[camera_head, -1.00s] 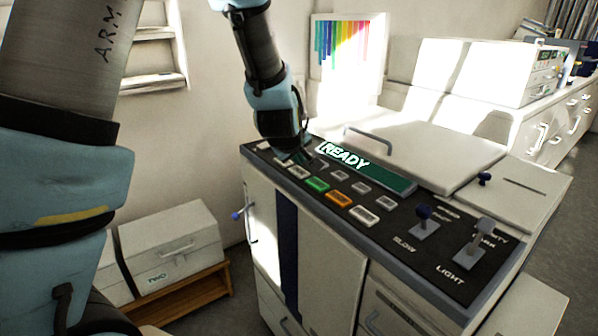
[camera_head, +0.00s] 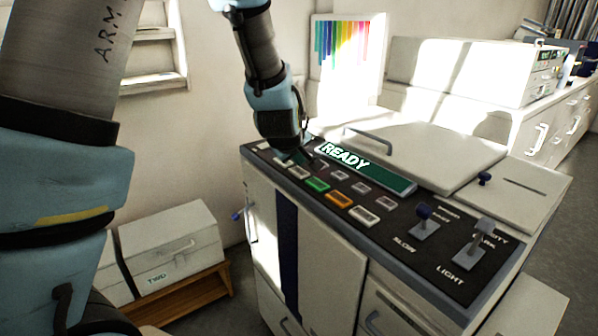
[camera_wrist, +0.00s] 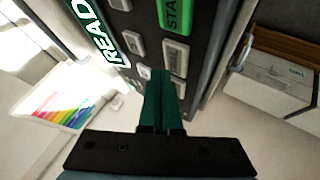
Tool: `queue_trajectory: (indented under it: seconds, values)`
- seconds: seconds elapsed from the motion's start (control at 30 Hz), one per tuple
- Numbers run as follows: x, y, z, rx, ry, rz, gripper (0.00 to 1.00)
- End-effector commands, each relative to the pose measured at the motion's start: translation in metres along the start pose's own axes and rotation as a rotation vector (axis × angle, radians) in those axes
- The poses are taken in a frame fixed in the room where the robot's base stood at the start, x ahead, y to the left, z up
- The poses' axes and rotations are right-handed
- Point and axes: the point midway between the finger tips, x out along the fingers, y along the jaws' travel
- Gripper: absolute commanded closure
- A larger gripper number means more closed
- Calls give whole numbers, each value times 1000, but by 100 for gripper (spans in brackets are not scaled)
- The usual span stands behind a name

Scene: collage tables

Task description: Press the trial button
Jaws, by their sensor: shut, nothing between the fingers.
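The machine's dark control panel (camera_head: 400,246) carries a row of buttons along its front: a green one (camera_head: 317,184), an orange one (camera_head: 339,198) and several pale ones, with a grey row behind. The button labels are too small to read in the head view, so I cannot tell which is the trial button. In the wrist view the green START button (camera_wrist: 175,18) is at the top, with a pale button (camera_wrist: 178,57) below it. My gripper (camera_wrist: 160,73) is shut and empty, its tips over the panel between the pale and grey buttons (camera_wrist: 133,43). Contact cannot be told.
A green READY display (camera_head: 372,168) lies behind the buttons. A grey lid with a handle (camera_head: 367,138) is beyond it. Levers (camera_head: 425,221) stand up at the panel's right. A storage box (camera_head: 165,250) is on a low wooden stand at left.

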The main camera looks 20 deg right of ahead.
Motion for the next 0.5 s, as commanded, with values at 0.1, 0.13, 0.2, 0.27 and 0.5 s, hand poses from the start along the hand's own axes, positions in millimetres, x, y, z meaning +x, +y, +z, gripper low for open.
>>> queue_trajectory:
  seconds: [0.1,0.13,0.2,0.27,0.5]
  values:
    - [0,0,0,0,0,0,100]
    - [0,0,0,0,0,0,100]
    - [0,0,0,0,0,0,100]
    - [0,0,0,0,0,0,100]
    - [4,-3,3,0,0,0,100]
